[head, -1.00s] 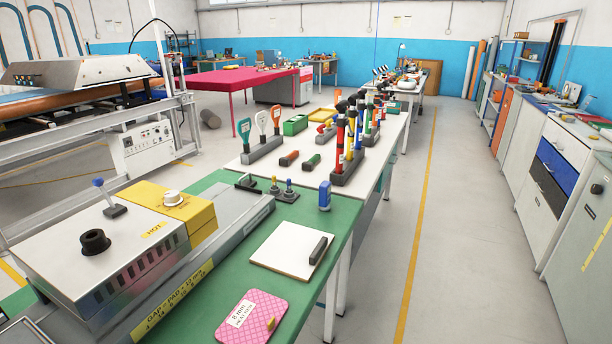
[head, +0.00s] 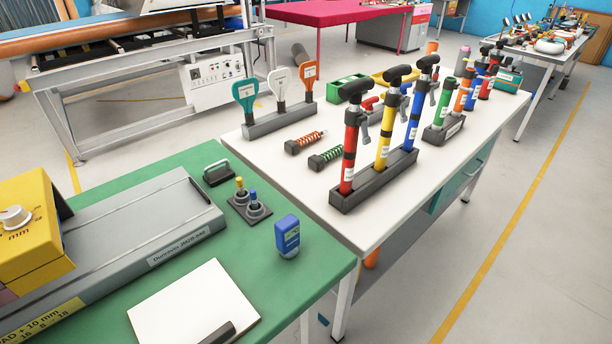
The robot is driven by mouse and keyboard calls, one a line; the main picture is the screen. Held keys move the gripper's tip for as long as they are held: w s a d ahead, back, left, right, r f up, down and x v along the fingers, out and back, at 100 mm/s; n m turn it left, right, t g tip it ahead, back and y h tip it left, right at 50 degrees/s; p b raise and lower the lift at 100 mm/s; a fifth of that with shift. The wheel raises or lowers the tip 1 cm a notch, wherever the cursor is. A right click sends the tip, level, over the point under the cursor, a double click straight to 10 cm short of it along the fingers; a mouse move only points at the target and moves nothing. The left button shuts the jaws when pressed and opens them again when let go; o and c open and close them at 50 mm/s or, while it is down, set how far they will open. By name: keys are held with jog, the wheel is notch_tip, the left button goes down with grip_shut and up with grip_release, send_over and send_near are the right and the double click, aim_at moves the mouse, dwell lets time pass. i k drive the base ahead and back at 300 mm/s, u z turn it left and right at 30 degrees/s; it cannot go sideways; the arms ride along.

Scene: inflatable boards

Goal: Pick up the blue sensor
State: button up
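A blue handheld device (head: 287,233) with a small dark display and a grey lower end stands upright near the right edge of the green table (head: 205,250). To its left, a dark base plate (head: 250,212) holds two small grey pieces, one with a yellow top (head: 240,184) and one with a blue top (head: 253,197). I cannot tell for sure which blue item is the sensor. My gripper is not in view.
A grey long machine (head: 150,235) and a yellow block (head: 30,225) fill the table's left. A white pad (head: 190,305) lies in front of the blue device. The white table (head: 300,190) behind holds pumps in a dark rack (head: 375,180). Floor at right (head: 520,260) is clear.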

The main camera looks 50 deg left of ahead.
aim_at(252, 193)
jog(key=i, duration=0.8)
jog(key=u, duration=2.65)
jog(key=k, duration=0.5)
jog(key=z, duration=1.65)
jog(key=i, duration=0.9)
jog(key=u, duration=1.7)
